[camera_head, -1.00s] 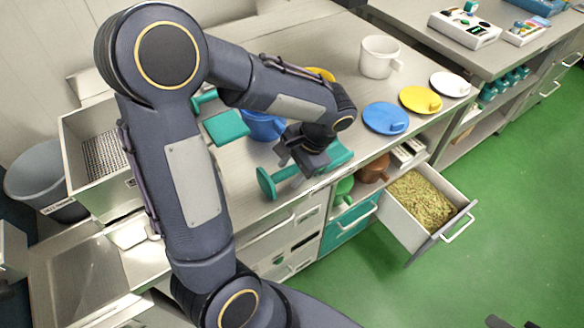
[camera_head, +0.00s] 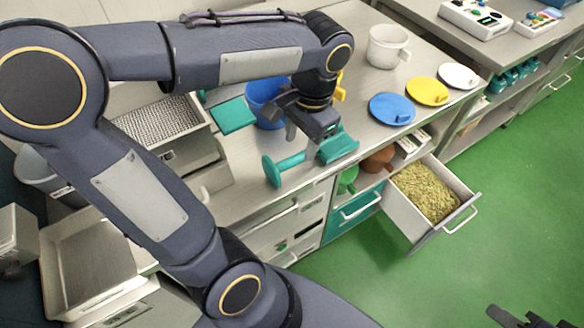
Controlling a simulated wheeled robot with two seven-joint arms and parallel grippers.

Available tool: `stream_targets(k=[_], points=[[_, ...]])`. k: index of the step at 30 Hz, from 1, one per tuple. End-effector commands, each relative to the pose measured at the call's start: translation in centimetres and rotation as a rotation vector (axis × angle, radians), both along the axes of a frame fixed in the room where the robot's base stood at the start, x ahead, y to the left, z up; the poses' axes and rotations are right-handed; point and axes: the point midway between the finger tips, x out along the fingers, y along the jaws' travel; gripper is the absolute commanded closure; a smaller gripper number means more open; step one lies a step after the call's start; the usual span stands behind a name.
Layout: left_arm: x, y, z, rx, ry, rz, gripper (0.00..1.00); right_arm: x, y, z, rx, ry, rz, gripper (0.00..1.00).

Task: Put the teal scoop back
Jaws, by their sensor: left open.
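The teal scoop (camera_head: 339,147) lies on the steel worktop near its front edge. Its round end disc (camera_head: 271,172) points left and its scoop head points right. My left gripper (camera_head: 303,145) is open just above the scoop's handle, with nothing held between its fingers. Part of the handle is hidden behind the fingers. A dark part at the bottom right corner looks like my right gripper (camera_head: 518,317); its jaws cannot be made out.
An open drawer (camera_head: 468,208) of green nuts juts out at the front right. A blue jug (camera_head: 262,92), a teal square piece (camera_head: 232,116), a white mug (camera_head: 388,46), and blue (camera_head: 391,108), yellow (camera_head: 427,92) and white (camera_head: 458,76) lids stand on the worktop. A perforated tray (camera_head: 155,122) sits left.

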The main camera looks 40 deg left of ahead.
Motion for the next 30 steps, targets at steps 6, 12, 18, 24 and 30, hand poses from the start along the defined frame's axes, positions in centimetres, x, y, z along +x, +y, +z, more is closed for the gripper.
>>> stream_targets(k=[6, 12, 18, 24, 30], points=[[-6.8, -1.0, -0.9, -0.309, -0.267, 0.218, 0.56, 0.0, 0.0, 0.0, 0.0, 0.0, 0.0, 0.66], [-9.2, -2.5, -1.9, -0.469, -0.45, 0.362, 0.56, 0.0, 0.0, 0.0, 0.0, 0.0, 0.0, 0.66], [-9.6, -3.0, -2.2, -0.51, -0.503, 0.402, 0.56, 0.0, 0.0, 0.0, 0.0, 0.0, 0.0, 0.66], [-9.5, -3.0, -2.2, -0.509, -0.501, 0.4, 0.56, 0.0, 0.0, 0.0, 0.0, 0.0, 0.0, 0.66], [-9.5, -2.9, -2.1, -0.508, -0.5, 0.399, 0.56, 0.0, 0.0, 0.0, 0.0, 0.0, 0.0, 0.66]])
